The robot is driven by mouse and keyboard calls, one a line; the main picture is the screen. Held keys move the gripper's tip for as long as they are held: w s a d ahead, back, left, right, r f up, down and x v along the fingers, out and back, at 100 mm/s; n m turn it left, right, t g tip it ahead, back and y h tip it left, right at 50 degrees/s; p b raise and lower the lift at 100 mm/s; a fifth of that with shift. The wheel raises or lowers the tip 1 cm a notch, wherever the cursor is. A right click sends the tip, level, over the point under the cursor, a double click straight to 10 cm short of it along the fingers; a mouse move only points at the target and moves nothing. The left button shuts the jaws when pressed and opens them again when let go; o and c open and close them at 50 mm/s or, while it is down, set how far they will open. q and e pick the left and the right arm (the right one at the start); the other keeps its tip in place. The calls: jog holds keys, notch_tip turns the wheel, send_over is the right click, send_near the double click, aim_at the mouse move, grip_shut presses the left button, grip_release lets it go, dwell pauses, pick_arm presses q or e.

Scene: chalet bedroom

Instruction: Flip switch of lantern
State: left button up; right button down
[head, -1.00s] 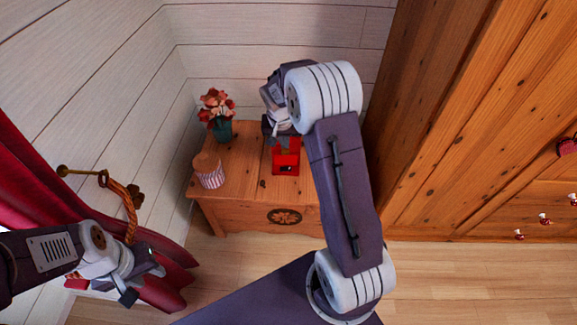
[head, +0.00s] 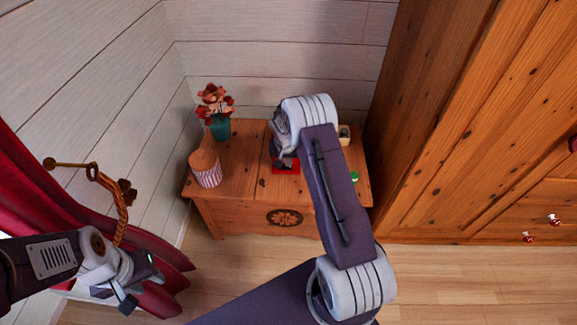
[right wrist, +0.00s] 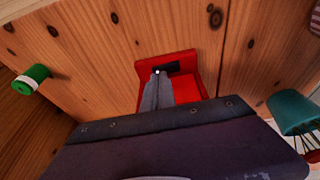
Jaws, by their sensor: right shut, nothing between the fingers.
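The red lantern (head: 289,168) sits on the wooden chest, mostly hidden behind my right wrist in the head view. In the right wrist view the red lantern (right wrist: 188,88) shows a small dark slot with a whitish spot in it. My right gripper (right wrist: 157,75) is shut and empty, its fingertips over that slot's left part. I cannot tell whether they touch it. My left gripper (head: 141,284) is open and empty, well left of the chest near the red curtain.
The wooden chest (head: 235,212) also holds a teal vase with flowers (head: 220,128), a striped pot (head: 206,172), a small yellowish item (head: 344,134) and a green item (head: 354,177). A plank wall stands behind and a tall wooden wardrobe (head: 450,130) on the right.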

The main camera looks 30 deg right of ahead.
pick_arm(q)
jog(key=shift+f, duration=0.25)
pick_arm(e)
jog(key=shift+x, duration=0.85)
jog(key=shift+s+d+f, duration=0.15)
jog(key=shift+f, duration=0.1)
pick_arm(q)
jog(key=shift+f, duration=0.1)
